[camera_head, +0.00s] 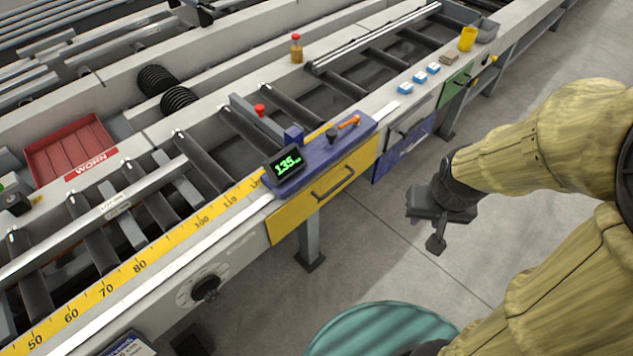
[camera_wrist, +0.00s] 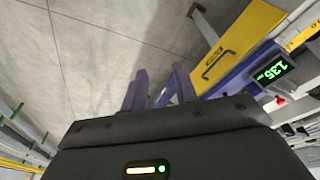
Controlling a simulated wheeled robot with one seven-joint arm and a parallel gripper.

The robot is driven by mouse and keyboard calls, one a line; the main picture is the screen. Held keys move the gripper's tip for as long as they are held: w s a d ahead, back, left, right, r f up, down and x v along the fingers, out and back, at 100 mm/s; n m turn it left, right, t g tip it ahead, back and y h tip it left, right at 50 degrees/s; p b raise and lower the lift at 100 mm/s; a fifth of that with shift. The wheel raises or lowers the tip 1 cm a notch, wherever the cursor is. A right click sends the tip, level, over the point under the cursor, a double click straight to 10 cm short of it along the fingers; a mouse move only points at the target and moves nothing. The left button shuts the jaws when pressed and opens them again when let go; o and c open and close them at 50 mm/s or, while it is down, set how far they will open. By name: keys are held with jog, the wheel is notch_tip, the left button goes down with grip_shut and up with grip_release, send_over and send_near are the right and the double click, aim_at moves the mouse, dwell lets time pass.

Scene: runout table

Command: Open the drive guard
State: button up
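A yellow panel (camera_head: 325,190) with a dark bar handle (camera_head: 333,183) covers the front of the table below the blue carriage (camera_head: 325,150). It looks shut; its label is too small to read, so I cannot confirm that it is the drive guard. In the wrist view the yellow panel (camera_wrist: 240,42) and its handle (camera_wrist: 216,62) are at the upper right. My gripper (camera_head: 437,228) is in the air over the floor, to the right of the panel and apart from it. In the wrist view its two fingers (camera_wrist: 158,90) stand apart with nothing between them.
A green display reading 135 (camera_head: 285,165) and an orange lever (camera_head: 349,122) sit on the carriage. A blue panel (camera_head: 402,146) and a green panel (camera_head: 456,84) are farther along. A teal drum (camera_head: 380,330) stands in front. Floor (camera_head: 365,245) is bare between table and gripper.

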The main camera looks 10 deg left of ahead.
jog(key=shift+w+a, duration=0.25)
jog(key=shift+w, duration=0.15)
jog(key=shift+s, duration=0.1)
jog(key=w+d+f+n+t+y+b, duration=0.2)
jog(key=w+f+n+t+b, duration=0.4)
jog(key=w+f+n+b, duration=0.85)
jog(key=a+f+n+y+b, duration=0.3)
jog(key=f+n+y+b, duration=0.2)
jog(key=f+n+b, duration=0.1)
jog(key=w+a+f+n+y+b, duration=0.1)
jog(key=a+f+n+y+b, duration=0.3)
jog(key=n, duration=0.4)
notch_tip(320, 180, down, 2)
jog(key=shift+w+a+t+y+b, duration=0.35)
jog(key=shift+y+b, duration=0.35)
jog(key=shift+b, duration=0.5)
